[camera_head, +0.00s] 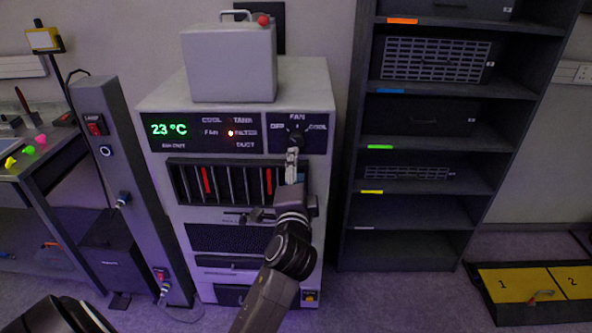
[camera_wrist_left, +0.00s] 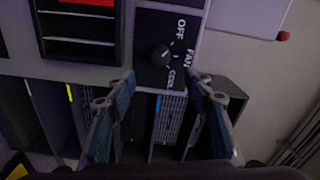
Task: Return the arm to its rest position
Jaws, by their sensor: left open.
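My left gripper (camera_head: 291,160) is in front of the grey cabinet, just below the black fan knob (camera_head: 296,138) on its panel marked OFF, FAN and COOL. In the left wrist view my two blue-grey fingers (camera_wrist_left: 160,88) are spread with nothing between them. The knob (camera_wrist_left: 161,55) shows there beyond the fingertips, apparently clear of them. Its exact setting is hard to read. My left arm reaches up from the bottom of the head view. My right gripper is not in view.
The cabinet's display (camera_head: 170,130) reads 23 °C, with an orange light by FILTER. A grey box (camera_head: 230,62) sits on top. A dark shelf rack (camera_head: 440,215) stands to the right, a grey post marked LAMP (camera_head: 115,150) to the left. Floor shows around the yellow-panelled tray (camera_head: 480,312).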

